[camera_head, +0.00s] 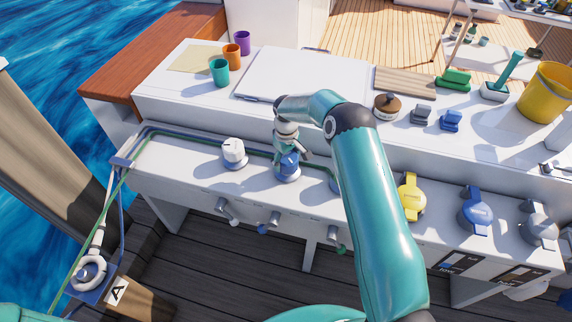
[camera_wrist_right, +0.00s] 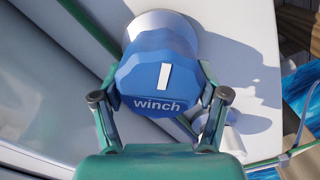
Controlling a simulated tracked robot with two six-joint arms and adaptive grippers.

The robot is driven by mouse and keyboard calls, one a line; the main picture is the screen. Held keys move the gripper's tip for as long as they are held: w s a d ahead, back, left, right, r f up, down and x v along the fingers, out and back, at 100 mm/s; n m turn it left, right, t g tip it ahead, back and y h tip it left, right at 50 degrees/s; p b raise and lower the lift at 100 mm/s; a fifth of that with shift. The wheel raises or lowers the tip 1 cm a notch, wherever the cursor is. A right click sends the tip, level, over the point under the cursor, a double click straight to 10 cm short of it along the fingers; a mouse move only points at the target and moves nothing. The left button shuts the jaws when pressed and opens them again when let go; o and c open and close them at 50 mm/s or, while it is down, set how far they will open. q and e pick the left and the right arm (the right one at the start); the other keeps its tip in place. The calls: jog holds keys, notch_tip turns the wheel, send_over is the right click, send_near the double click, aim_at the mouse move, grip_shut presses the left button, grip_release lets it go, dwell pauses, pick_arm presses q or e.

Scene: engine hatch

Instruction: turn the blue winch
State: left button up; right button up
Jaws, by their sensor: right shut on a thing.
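The blue winch (camera_head: 288,167) stands on the lower white counter in the head view, between a white winch (camera_head: 234,152) and my right arm. My right gripper (camera_head: 290,152) is over it from above. In the right wrist view the blue winch (camera_wrist_right: 160,80) fills the middle, with a white mark and the word "winch" on it. My right gripper (camera_wrist_right: 160,103) is shut on it, one finger on each side. My left gripper does not show in either view.
A green rope (camera_head: 140,146) runs along the counter's left edge and behind the winches. Yellow (camera_head: 411,197), blue (camera_head: 475,210) and grey (camera_head: 539,225) knobs stand to the right. Handles (camera_head: 268,222) stick out of the front panel.

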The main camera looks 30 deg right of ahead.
aim_at(287, 155)
jog(key=m+b, duration=0.3)
jog(key=shift+d+f, duration=0.1)
jog(key=shift+f, duration=0.1)
jog(key=shift+r+m+b, duration=0.2)
jog(key=shift+m+b, duration=0.9)
jog(key=shift+m, duration=0.4)
jog(key=o, duration=1.2)
jog(key=shift+c, duration=0.2)
jog(key=shift+r, duration=0.1)
notch_tip(287, 155, up, 12)
jog(key=shift+f, duration=0.1)
